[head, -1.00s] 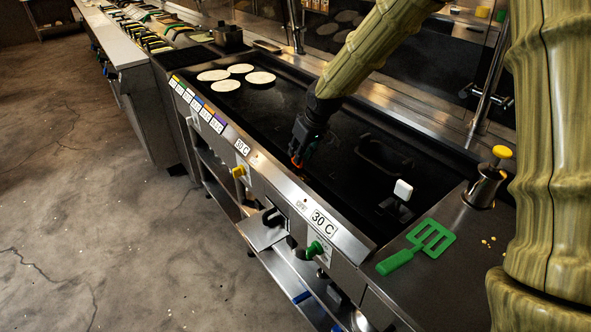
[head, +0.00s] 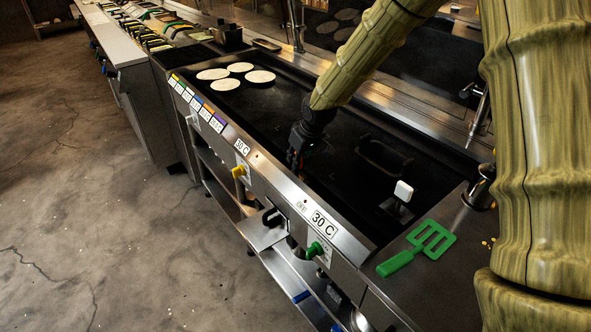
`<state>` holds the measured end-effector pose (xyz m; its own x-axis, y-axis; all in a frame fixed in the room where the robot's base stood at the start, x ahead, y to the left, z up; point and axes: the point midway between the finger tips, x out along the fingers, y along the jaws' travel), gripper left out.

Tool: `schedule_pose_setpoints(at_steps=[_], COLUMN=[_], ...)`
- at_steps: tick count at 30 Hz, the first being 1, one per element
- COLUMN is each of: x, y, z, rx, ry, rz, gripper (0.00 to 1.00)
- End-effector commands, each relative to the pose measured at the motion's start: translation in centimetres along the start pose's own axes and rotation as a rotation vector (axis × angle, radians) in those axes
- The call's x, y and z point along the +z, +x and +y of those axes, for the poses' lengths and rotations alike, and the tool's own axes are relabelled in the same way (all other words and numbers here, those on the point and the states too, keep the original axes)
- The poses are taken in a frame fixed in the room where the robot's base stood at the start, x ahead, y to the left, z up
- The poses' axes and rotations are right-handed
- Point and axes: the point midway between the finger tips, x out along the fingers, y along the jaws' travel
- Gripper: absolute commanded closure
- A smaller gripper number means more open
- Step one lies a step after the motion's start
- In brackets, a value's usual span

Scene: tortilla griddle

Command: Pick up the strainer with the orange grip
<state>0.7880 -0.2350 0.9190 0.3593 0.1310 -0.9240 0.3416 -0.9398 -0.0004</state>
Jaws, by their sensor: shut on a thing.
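My gripper (head: 294,158) is over the dark griddle plate (head: 345,195), near its front edge and left of the white-knobbed press. It is shut, small and dark in the picture. A trace of orange showed at its fingertips a second ago, which fits the strainer's orange grip. The strainer's bowl cannot be made out against the black plate, and my gripper hides part of this spot. I cannot tell whether the strainer touches the plate.
Several pale tortillas (head: 225,85) lie at the griddle's far left end. A press with a white knob (head: 403,190) stands at the near right. A green slotted spatula (head: 433,240) lies on the steel counter. A metal container (head: 479,193) is partly hidden by my arm.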

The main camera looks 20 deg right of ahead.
Motion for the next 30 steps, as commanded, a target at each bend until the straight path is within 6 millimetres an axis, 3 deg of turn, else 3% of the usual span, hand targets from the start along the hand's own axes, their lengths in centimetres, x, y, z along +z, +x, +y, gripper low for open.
schedule_pose_setpoints(at_steps=[8,21,30], x=[-0.5,-3.1,-4.1], y=[-1.0,-7.4,-9.9], z=[0.1,0.0,0.0], rx=[0.001,0.001,0.0], ry=[0.0,0.0,0.0], rz=[0.002,0.003,0.001], gripper=[1.0,1.0,1.0])
